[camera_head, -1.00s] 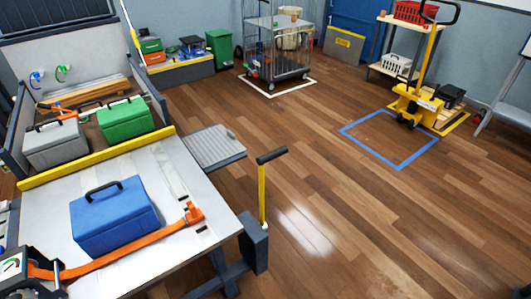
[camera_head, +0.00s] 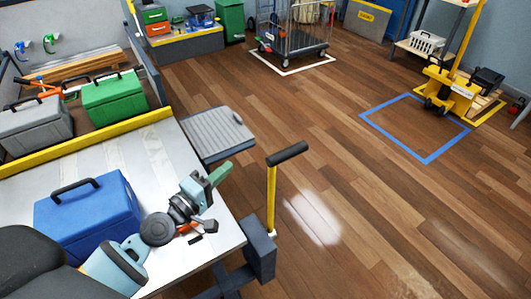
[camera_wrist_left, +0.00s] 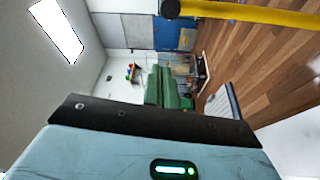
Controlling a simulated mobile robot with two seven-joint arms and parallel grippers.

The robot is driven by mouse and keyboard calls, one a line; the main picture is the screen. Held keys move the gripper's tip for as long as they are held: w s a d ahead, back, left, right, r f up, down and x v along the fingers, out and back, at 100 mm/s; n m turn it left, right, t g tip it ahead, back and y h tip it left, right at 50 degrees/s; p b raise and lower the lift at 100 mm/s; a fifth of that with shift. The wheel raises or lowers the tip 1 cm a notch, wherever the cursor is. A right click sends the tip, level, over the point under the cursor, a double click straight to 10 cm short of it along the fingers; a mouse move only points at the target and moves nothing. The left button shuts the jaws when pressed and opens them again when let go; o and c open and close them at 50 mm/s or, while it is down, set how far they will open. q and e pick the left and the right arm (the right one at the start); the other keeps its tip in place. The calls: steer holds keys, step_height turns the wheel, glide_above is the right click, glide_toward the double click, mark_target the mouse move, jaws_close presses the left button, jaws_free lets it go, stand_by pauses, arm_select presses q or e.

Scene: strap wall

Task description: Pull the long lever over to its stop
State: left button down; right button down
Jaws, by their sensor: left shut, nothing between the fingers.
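The long lever (camera_head: 271,195) is a yellow rod with a black crossbar grip (camera_head: 287,153). It stands roughly upright from a dark bracket (camera_head: 261,247) at the right end of the workbench. In the left wrist view the yellow rod (camera_wrist_left: 255,14) crosses the top, with its black grip (camera_wrist_left: 171,8) at its left end. My left gripper (camera_head: 221,173) is shut and empty above the bench's right part, left of the lever and apart from it. My right gripper is not in view.
A blue case (camera_head: 88,217) stands on the bench beside my left arm. A grey ribbed platform (camera_head: 214,133) juts out behind the lever. Green (camera_head: 113,100) and grey (camera_head: 36,125) cases stand behind the yellow edge. The wooden floor right of the lever is clear.

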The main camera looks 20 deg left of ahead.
arm_select(q)
steer(key=shift+r, duration=0.15)
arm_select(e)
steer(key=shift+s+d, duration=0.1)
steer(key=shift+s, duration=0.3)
arm_select(q)
steer(key=shift+w+d, duration=0.1)
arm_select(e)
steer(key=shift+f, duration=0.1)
arm_select(q)
steer(key=w+d+p, duration=0.2)
steer(key=w+d, duration=0.4)
steer(key=shift+w+d, duration=0.15)
steer(key=shift+w, duration=0.25)
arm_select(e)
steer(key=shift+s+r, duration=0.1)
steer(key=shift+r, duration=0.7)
